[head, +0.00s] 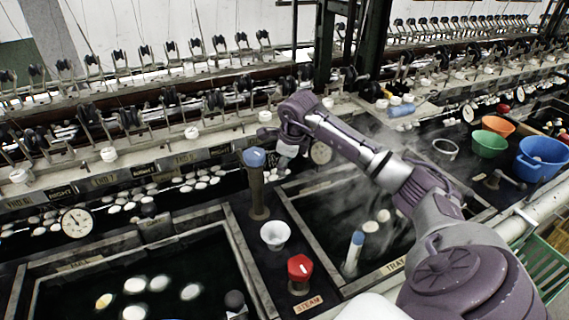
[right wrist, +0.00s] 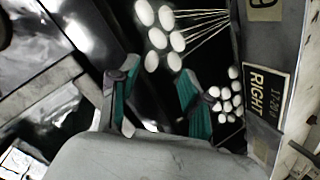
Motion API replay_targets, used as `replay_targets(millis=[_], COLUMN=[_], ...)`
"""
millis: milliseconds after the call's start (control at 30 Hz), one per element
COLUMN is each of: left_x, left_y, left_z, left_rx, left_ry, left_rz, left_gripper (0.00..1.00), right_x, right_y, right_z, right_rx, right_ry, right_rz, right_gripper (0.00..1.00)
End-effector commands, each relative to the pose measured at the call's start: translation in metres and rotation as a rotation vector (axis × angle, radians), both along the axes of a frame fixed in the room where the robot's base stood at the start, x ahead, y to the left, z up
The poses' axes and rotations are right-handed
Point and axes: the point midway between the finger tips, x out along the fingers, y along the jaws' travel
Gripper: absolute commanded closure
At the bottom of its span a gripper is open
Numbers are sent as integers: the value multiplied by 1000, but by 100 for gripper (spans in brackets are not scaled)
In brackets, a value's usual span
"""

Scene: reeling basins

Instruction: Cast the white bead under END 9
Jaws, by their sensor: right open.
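My right gripper (head: 287,150) hangs over the far edge of the basins, beside the label ledge, and its jaws barely show in the head view. In the right wrist view my right gripper (right wrist: 158,72) has its two teal-padded fingers apart, with dark water between them. A plate (right wrist: 263,8) that seems to read 9 sits at the top right, partly cut off. White oval cocoons (right wrist: 165,38) with fine threads lie beyond the fingertips. White round pieces (head: 192,132) sit along the ledge; I cannot tell which is the white bead. My left gripper is not in view.
A brown post with a blue top (head: 255,158), a white cup (head: 275,235) and a red STEAM knob (head: 299,268) stand between the basins. Green (head: 489,143) and blue (head: 541,157) bowls stand at right.

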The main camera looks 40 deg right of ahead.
Motion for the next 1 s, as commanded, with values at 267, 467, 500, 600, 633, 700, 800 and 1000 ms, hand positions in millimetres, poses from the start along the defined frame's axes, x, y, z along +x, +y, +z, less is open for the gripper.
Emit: replay_targets(millis=[267, 467, 500, 600, 633, 700, 800, 1000], left_x=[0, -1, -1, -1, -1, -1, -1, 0], left_y=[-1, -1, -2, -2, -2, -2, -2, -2], left_z=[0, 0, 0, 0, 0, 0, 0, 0], left_rx=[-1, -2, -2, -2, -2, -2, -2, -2], left_ry=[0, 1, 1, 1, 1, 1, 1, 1], left_rz=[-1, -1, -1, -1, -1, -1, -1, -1], left_gripper=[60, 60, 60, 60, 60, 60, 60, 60], right_x=[-18, -30, -31, -35, -35, -36, -37, -37], right_y=[5, 9, 9, 11, 11, 11, 11, 11], right_z=[53, 88, 93, 102, 103, 105, 106, 106], right_rx=[-4, -2, -2, -1, -1, -1, -1, -1], right_ry=[-6, -5, -4, -3, -3, 0, 0, -1], right_rz=[0, 0, 0, 1, 1, 1, 0, 0], right_gripper=[52, 52, 52, 52, 52, 52, 52, 52])
